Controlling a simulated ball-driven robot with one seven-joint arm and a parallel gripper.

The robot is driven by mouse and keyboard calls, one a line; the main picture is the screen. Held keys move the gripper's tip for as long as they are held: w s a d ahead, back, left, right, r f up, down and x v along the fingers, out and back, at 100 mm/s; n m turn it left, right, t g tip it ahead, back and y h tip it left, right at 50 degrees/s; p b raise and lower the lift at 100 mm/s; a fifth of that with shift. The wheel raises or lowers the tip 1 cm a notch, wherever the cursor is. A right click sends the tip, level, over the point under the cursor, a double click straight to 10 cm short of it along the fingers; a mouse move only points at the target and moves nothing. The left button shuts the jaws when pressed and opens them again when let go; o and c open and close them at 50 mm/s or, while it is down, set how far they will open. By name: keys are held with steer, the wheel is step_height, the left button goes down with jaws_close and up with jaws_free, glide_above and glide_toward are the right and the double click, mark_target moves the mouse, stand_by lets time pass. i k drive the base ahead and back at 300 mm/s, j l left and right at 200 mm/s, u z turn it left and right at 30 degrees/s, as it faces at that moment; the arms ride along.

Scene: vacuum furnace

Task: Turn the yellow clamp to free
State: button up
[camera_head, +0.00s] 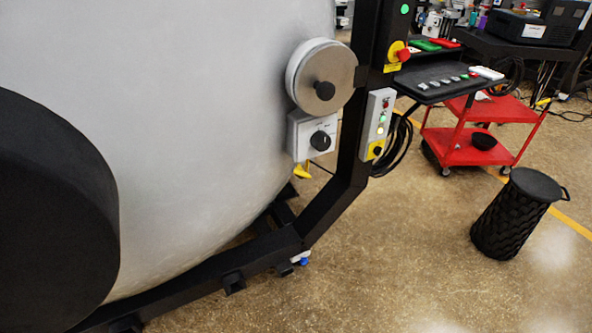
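A small yellow part (302,171), which looks like the yellow clamp, sticks out below the white knob box at the lower right edge of the big pale furnace vessel (215,130). It is small in the head view, and its upper end is hidden by the box. I cannot tell how far it is turned. My gripper is not in view.
The white box with a black knob (312,136) and a round metal cover (322,78) sit above the yellow part. A black frame post (352,165) stands right of it. A black basket (512,215) and a red cart (470,150) stand right. Floor between is clear.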

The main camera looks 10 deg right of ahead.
mark_target(298, 171)
steer(key=i+l+u, duration=0.4)
steer(key=l, duration=0.2)
steer(key=i+l+u, duration=0.2)
steer(key=l, duration=0.15)
steer(key=l+u, duration=0.45)
steer(key=l, duration=0.3)
steer(key=i, duration=0.05)
